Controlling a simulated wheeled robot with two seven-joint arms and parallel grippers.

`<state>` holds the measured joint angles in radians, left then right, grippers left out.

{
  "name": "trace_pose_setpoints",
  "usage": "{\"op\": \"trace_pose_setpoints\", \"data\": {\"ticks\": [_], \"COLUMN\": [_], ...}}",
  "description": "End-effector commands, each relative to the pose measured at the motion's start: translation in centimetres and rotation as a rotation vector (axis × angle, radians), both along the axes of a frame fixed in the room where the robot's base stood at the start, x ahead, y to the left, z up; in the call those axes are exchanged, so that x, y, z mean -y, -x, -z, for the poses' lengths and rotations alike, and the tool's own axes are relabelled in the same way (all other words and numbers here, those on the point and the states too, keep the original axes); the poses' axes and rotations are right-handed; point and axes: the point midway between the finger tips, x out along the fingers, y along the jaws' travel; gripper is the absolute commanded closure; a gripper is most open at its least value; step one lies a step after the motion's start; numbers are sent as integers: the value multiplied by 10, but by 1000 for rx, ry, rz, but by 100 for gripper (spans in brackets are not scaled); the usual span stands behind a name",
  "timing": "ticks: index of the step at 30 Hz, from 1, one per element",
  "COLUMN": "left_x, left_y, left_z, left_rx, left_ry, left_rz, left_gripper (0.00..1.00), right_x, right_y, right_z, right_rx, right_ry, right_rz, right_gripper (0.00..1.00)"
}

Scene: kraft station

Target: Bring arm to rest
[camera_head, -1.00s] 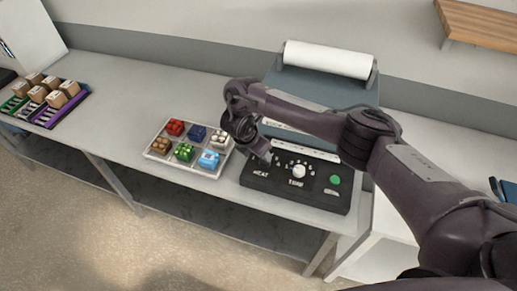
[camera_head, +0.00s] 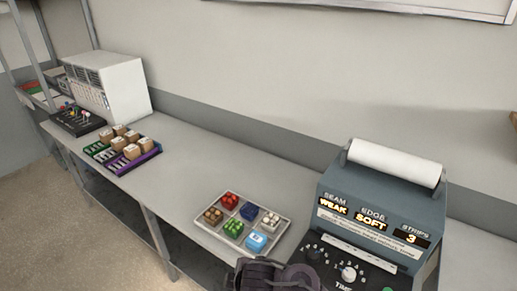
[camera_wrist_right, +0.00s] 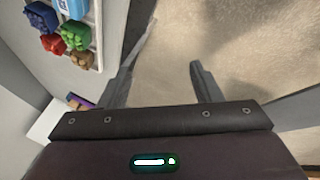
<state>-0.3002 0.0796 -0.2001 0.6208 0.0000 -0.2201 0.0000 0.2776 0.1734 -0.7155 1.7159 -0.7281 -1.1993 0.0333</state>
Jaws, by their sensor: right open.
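My right arm shows only as a dark link at the bottom edge of the head view, in front of the machine's left corner. In the right wrist view my right gripper (camera_wrist_right: 158,82) is open, with its two fingers apart and nothing between them. The white tray (camera_wrist_right: 97,25) with coloured blocks is at the upper left of that view, apart from the fingers. My left gripper is in neither view.
The blue-grey machine (camera_head: 350,190) with a white roll and a dial panel (camera_head: 335,262) stands at the right. The block tray (camera_head: 203,223) lies beside it. A purple and green rack (camera_head: 148,155) of boxes and a white cabinet (camera_head: 125,85) stand at the left. The table (camera_head: 195,150) between is clear.

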Motion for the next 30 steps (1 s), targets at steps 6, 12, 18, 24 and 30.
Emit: {"op": "trace_pose_setpoints", "data": {"ticks": [6,12,18,24,30], "left_x": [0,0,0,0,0], "left_y": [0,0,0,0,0], "left_z": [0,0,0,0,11], "left_rx": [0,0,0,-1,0], "left_ry": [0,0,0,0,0], "left_rz": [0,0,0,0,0], "left_gripper": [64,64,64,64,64], "right_x": [79,149,198,238,247], "right_y": [35,67,99,131,131], "right_z": [-26,-36,-43,-52,-12], "right_rx": [-114,-194,-247,-287,-308], "right_ry": [-178,-223,-233,-231,-220], "right_rz": [508,822,1032,1203,1249], "right_gripper": [42,42,42,42,42]}}
